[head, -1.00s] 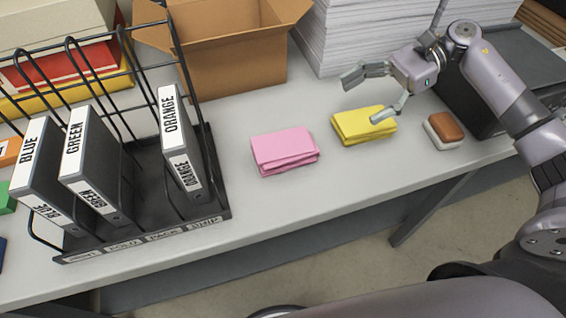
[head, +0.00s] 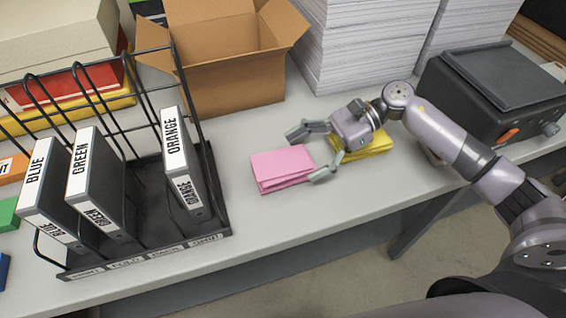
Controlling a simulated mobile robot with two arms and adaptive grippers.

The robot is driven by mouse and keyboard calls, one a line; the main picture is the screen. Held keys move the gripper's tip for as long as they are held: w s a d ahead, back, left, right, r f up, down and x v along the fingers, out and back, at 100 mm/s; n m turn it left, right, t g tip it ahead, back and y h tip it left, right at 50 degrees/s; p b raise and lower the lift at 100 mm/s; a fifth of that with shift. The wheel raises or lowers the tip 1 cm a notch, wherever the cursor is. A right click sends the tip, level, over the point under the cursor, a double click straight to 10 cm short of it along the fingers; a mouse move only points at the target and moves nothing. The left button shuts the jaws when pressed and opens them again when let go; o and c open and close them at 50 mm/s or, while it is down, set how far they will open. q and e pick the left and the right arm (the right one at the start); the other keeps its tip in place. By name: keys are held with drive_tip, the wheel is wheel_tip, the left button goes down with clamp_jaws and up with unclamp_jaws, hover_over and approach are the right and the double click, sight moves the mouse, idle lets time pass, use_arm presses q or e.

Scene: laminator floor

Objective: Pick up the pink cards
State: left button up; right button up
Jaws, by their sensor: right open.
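The pink cards (head: 281,168) lie as a small stack on the grey table, right of the binder rack. My right gripper (head: 308,154) is open, with its fingers pointing left at the right end of the pink cards. One finger is near the far right corner of the stack and the other near the close right corner. I cannot tell whether either finger touches the cards. My left gripper is not in view.
Yellow cards (head: 376,146) lie partly hidden behind my right gripper. A wire rack (head: 222,224) with blue, green and orange binders stands at left. An open cardboard box (head: 232,75), paper stacks (head: 345,50) and a dark machine (head: 490,85) line the back.

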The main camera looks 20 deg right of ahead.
sight(282, 163)
drive_tip(key=x, duration=0.1)
drive_tip(key=p+x, duration=0.1)
drive_tip(key=x, duration=0.1)
drive_tip(key=p+x, duration=0.1)
drive_tip(key=shift+w+a+r, duration=0.2)
drive_tip(key=shift+w+a, duration=0.1)
drive_tip(key=shift+a, duration=0.05)
drive_tip(key=shift+a+f, duration=0.25)
drive_tip(key=shift+d, duration=0.1)
drive_tip(key=shift+c, duration=0.2)
drive_tip(key=c, duration=1.3)
drive_tip(key=shift+c, duration=0.6)
drive_tip(key=shift+r, duration=0.15)
